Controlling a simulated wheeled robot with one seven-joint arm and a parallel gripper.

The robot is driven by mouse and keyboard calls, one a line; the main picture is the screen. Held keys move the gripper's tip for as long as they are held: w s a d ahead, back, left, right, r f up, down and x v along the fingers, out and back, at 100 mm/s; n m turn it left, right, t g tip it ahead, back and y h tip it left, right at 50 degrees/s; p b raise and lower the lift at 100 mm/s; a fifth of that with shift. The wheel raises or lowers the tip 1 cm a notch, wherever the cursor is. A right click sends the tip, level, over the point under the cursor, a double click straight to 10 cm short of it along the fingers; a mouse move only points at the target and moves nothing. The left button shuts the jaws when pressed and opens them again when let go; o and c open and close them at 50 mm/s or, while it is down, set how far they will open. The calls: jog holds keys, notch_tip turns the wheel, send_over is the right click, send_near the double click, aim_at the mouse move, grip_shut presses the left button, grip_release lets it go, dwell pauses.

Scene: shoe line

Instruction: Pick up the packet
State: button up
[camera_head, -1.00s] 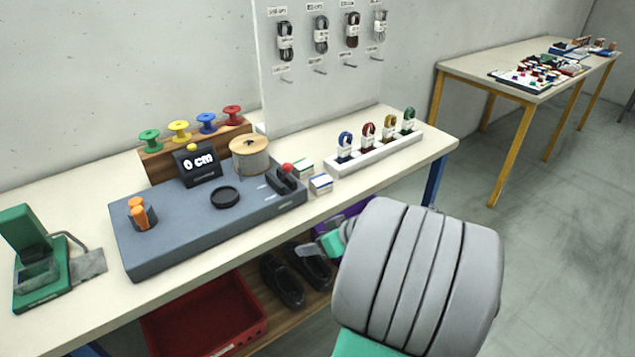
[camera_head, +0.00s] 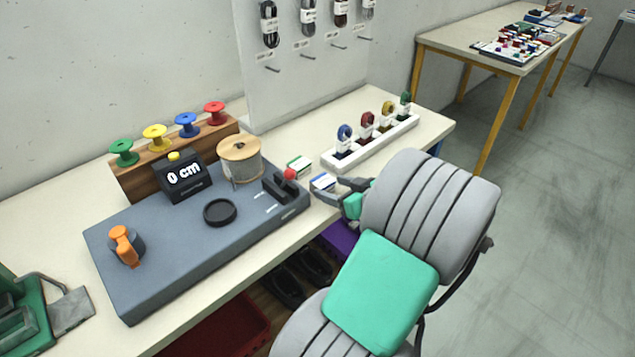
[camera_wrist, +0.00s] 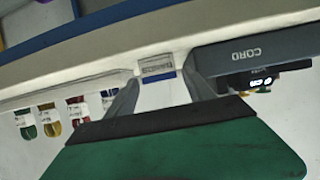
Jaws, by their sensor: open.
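A small white-and-blue packet (camera_head: 323,181) lies on the table near its front edge, right of the grey measuring station. It also shows in the wrist view (camera_wrist: 157,68), in line with the gap between my fingertips. My gripper (camera_head: 338,191) is open and empty, with its fingers close to the packet from the front right. In the wrist view the fingertips (camera_wrist: 162,80) stand either side of the packet's near part. I cannot tell whether they touch it. A similar white-and-green packet (camera_head: 299,165) lies just behind it.
The grey station (camera_head: 170,248) with a red-knobbed lever (camera_head: 289,175) is close on the left. A pegboard (camera_head: 300,70) rises at the back. A purple bin (camera_head: 340,238) is below the table edge.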

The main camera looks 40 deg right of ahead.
aim_at(329, 186)
jog(key=x, duration=0.5)
jog(key=shift+w+d+f+p, duration=0.1)
jog(key=shift+p, duration=0.2)
jog(key=shift+c, duration=0.4)
jog(key=c, duration=1.1)
jog(key=shift+c, duration=0.2)
